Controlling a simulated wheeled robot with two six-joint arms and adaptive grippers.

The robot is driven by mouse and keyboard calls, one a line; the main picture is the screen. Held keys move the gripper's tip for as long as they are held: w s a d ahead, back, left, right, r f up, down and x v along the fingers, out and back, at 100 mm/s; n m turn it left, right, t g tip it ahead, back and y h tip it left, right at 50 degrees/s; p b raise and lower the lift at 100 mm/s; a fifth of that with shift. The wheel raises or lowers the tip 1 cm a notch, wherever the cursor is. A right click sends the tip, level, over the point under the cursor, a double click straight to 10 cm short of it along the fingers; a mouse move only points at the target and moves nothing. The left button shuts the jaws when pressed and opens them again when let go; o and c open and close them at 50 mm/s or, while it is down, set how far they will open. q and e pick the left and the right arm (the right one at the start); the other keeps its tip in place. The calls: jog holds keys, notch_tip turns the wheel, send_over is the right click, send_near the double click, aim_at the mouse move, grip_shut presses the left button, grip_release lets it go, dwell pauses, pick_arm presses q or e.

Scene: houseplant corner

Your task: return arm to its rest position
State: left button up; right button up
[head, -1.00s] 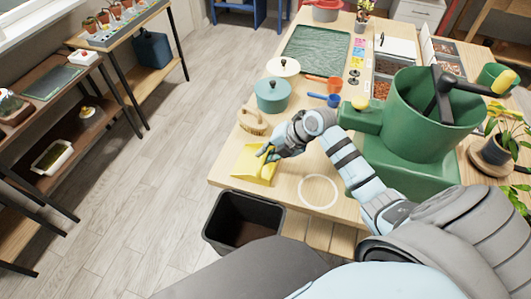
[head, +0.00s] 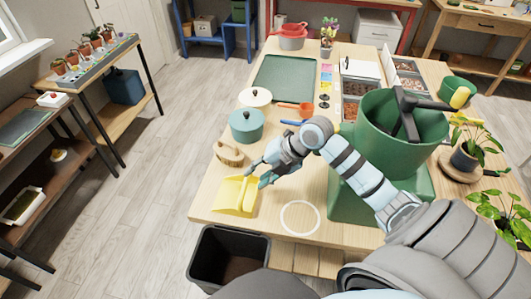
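My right arm reaches in from the lower right over the wooden table. Its gripper (head: 256,178) has its two fingertips spread with a gap between them, and nothing shows in it. It is just right of the upper edge of a yellow dustpan (head: 232,196), which lies at the table's front left corner. I cannot tell whether the fingertips touch the dustpan. My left gripper is not in view.
A green potting machine (head: 385,140) stands right of my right forearm. A brush (head: 229,153), a teal pot (head: 247,126) and a white ring (head: 300,217) are near the gripper. A black bin (head: 228,258) stands below the table's front edge.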

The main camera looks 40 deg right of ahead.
jog(key=v, duration=0.4)
jog(key=shift+s+r, duration=0.2)
jog(key=shift+r, duration=0.1)
